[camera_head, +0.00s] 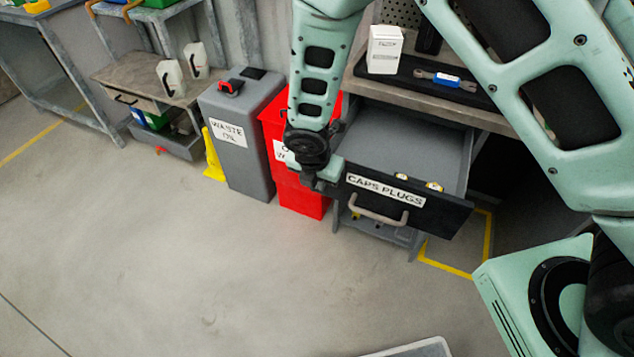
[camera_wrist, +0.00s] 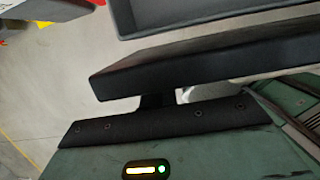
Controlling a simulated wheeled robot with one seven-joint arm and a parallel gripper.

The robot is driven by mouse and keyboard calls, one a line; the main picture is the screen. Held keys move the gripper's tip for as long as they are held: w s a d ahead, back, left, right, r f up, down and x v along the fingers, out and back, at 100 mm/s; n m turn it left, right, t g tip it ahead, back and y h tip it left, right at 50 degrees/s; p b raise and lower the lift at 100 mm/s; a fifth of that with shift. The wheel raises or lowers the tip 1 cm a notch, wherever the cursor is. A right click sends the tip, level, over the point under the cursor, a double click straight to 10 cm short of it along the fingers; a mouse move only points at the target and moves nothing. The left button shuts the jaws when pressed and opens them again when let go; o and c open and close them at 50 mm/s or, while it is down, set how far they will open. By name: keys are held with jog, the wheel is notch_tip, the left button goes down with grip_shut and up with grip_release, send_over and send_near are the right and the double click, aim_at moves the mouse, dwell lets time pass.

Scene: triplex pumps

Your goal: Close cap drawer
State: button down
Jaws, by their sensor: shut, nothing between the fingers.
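The cap drawer (camera_head: 455,210) is pulled out from under the workbench. Its dark front carries a "CAPS PLUGS" label and a curved grey handle (camera_head: 380,216). A few small yellowish caps (camera_head: 434,186) lie inside, close behind the front. My gripper (camera_head: 326,178) is shut and empty at the left end of the drawer front; the arm partly hides that corner. In the wrist view a wide dark panel (camera_wrist: 215,62), which looks like the drawer front, lies just ahead of my gripper (camera_wrist: 157,99). I cannot tell whether they touch.
The workbench holds a white box (camera_head: 384,50) and a blue-handled tool (camera_head: 445,80). A red bin (camera_head: 313,198) and a grey waste-oil bin (camera_head: 245,150) stand left of the drawer. A yellow floor line (camera_head: 445,266) runs below the bench.

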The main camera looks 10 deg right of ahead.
jog(key=p, duration=0.6)
send_over(349, 142)
jog(key=shift+d, duration=0.1)
